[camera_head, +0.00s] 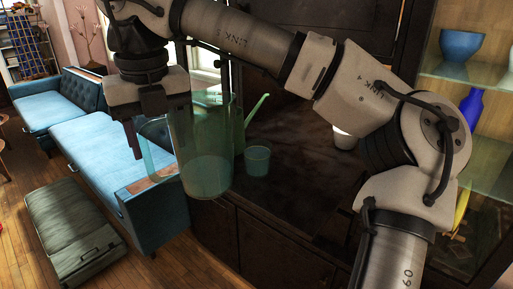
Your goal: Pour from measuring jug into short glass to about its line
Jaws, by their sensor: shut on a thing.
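The measuring jug (203,135) is a tall, clear, teal-tinted vessel, close to the camera and roughly upright. Its handle is on the left. My gripper (147,137) is shut on the jug at its handle side; the jug partly hides the fingers. The lower part of the jug looks a deeper teal, but I cannot tell the liquid level clearly. The short glass (257,161) is a small teal-tinted tumbler on the dark cabinet top, just right of the jug in the picture. I cannot make out its line or any liquid in it.
A green watering can (239,126) stands behind the short glass. A small white cup-like thing (344,139) is farther right, partly behind my arm. The dark cabinet top (295,180) is bare between them. Glass shelves (470,75) with a blue bowl (461,44) are at right.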

